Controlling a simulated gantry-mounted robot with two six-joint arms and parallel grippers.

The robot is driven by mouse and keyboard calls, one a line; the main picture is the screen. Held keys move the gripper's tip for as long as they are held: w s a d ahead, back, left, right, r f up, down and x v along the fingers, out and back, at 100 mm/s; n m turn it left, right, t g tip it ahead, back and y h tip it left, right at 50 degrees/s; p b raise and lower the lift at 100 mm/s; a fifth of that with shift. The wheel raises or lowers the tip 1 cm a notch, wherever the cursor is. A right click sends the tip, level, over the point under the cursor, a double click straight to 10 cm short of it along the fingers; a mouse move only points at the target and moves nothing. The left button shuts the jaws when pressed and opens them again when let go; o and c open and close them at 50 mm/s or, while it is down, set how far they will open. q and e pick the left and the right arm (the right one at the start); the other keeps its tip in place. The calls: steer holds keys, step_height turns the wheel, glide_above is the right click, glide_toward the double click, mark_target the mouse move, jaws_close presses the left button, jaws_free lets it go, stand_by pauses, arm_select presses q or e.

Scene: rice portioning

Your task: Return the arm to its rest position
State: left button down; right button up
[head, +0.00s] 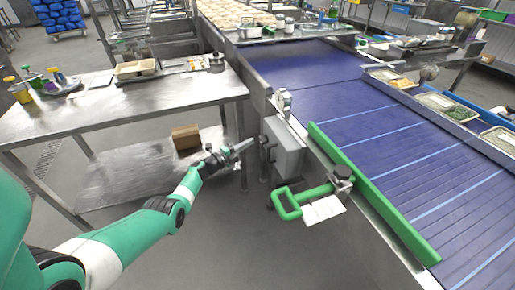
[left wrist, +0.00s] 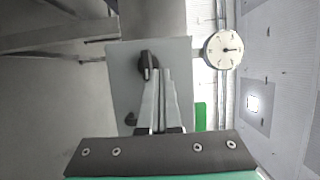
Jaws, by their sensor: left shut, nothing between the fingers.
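My left arm, green and white, reaches in from the left in the head view. My left gripper (head: 240,147) is shut and empty, in the air between the steel table and the conveyor. In the left wrist view the closed fingers (left wrist: 161,85) show in front of a grey control box with a dark knob (left wrist: 149,66). The same control box (head: 285,148) shows in the head view, just right of the fingertips. I cannot tell whether the fingers touch it. My right gripper is in neither view.
A blue conveyor (head: 400,140) with a green guide rail (head: 365,190) runs along the right. A green handle (head: 290,203) juts out below the control box. A steel table (head: 130,105) stands at left, with a cardboard box (head: 186,138) beneath. A round gauge (left wrist: 222,50) is beside the control box.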

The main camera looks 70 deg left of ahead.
arm_select(q)
steer(key=s+a+b, duration=0.2)
steer(key=s+a, duration=0.2)
steer(key=a, duration=0.1)
steer(key=shift+s+a+b, duration=0.3)
steer(key=shift+b, duration=0.1)
steer(key=shift+r, duration=0.15)
